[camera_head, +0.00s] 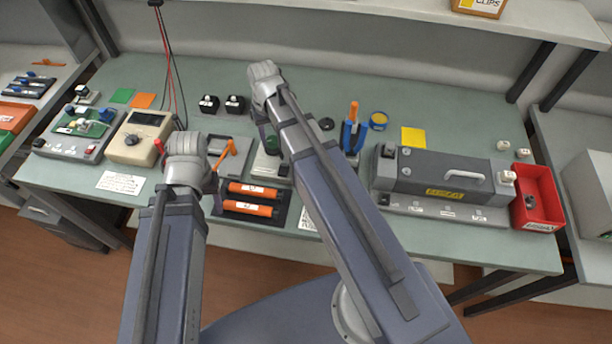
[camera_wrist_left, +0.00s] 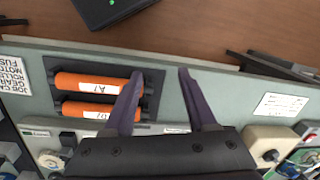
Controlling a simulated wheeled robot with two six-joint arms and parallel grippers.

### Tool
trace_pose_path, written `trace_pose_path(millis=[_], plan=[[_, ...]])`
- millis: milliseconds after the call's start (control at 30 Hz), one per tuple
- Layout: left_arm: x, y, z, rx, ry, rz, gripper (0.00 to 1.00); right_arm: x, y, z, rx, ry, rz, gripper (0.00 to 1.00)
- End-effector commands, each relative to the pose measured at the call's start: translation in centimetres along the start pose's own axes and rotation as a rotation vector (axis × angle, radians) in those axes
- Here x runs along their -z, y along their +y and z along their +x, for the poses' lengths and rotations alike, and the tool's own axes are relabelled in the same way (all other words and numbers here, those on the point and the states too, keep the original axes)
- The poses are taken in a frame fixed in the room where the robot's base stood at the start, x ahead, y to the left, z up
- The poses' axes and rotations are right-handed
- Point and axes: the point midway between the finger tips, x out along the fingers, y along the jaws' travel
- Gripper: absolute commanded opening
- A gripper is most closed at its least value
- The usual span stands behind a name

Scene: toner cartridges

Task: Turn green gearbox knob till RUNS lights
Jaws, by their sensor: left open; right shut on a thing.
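The gearbox appears to be the small grey unit (camera_head: 259,169) behind the orange cartridges, mostly covered by my right arm. A green round part (camera_head: 272,145), apparently its knob, shows beside that arm. My right gripper (camera_head: 267,141) reaches down there and is shut on it; its fingertips are largely hidden. I cannot make out a RUNS light or whether it is lit. My left gripper (camera_wrist_left: 160,72) is open and empty, left of the cartridges; its fingers point down beside their tray. In the head view, its tips are hard to separate from the tray.
Two orange cartridges (camera_head: 249,209) lie in a dark tray (camera_head: 279,217) at the table's front. A beige meter (camera_head: 140,137) stands left. A long grey machine (camera_head: 445,175) and red bin (camera_head: 537,197) are right.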

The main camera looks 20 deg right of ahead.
Motion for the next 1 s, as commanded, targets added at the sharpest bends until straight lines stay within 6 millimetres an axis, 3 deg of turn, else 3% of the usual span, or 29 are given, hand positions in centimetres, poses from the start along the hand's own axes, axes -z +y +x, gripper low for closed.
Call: trace_pose_path(millis=[300,733,1000], plan=[[0.0,0.0,0.0,0.0,0.0,0.0,0.57,0.0,0.0,0.0,0.0,0.0,0.421,0.09],[0.0,0.0,0.0,0.0,0.0,0.0,0.57,0.01,0.0,0.0,0.0,0.0,0.626,0.09],[0.0,0.0,0.0,0.0,0.0,0.0,0.57,0.02,-0.01,0.0,0.0,0.0,0.996,0.09]])
